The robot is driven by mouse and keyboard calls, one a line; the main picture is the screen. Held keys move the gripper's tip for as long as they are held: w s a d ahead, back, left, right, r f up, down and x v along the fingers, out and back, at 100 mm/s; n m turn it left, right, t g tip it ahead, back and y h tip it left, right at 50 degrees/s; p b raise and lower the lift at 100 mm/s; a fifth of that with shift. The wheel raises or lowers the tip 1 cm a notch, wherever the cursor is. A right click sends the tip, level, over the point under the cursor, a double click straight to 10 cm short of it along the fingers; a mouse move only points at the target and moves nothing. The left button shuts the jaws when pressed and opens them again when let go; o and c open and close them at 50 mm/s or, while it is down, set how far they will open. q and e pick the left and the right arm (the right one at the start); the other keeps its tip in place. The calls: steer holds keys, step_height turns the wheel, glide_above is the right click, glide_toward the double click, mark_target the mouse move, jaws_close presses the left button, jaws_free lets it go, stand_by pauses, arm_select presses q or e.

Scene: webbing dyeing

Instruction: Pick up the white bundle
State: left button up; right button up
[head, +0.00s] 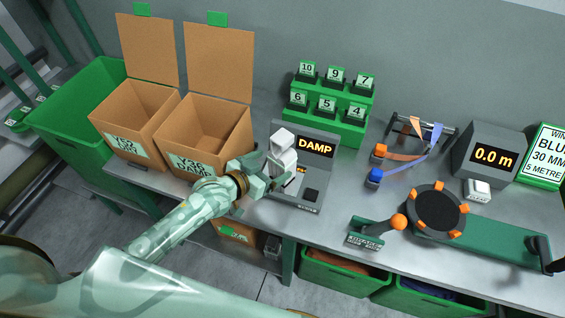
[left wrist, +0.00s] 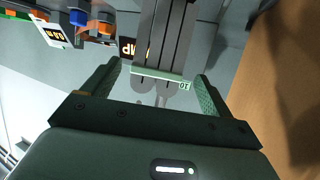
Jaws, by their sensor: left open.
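The white bundle (head: 284,141) stands at the DAMP meter (head: 318,179), just beyond my left gripper in the head view. In the left wrist view the bundle (left wrist: 170,30) looks grey, with long parallel folds, rounded loops at the near end and a pale green band marked 10. My left gripper (left wrist: 158,72) is open, with one finger to each side of the bundle's looped end. I see no clear contact. In the head view the left gripper (head: 263,170) partly hides the bundle's lower part and the meter. My right gripper is not in view.
Two open cardboard boxes (head: 205,130) stand left of the meter, the nearer labelled DAMP. A green stand (head: 335,122) with numbered tags is behind. Orange and blue webbing ends (head: 375,176), a 0.0 m display (head: 488,157) and a winder (head: 437,211) lie to the right.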

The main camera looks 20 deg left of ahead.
mark_target(276, 163)
arm_select(q)
steer(key=b+x, duration=0.1)
steer(key=x, duration=0.3)
steer(key=shift+w+d+f+b, duration=0.15)
steer(key=shift+w+d+b, duration=0.1)
steer(key=shift+d+b, duration=0.05)
steer(key=shift+w+d+f, duration=0.1)
steer(key=shift+w+d, duration=0.05)
steer(key=shift+w, duration=0.15)
steer(key=shift+c, duration=0.6)
steer(key=c, duration=1.1)
steer(key=shift+r, duration=0.25)
steer(key=shift+c, duration=0.2)
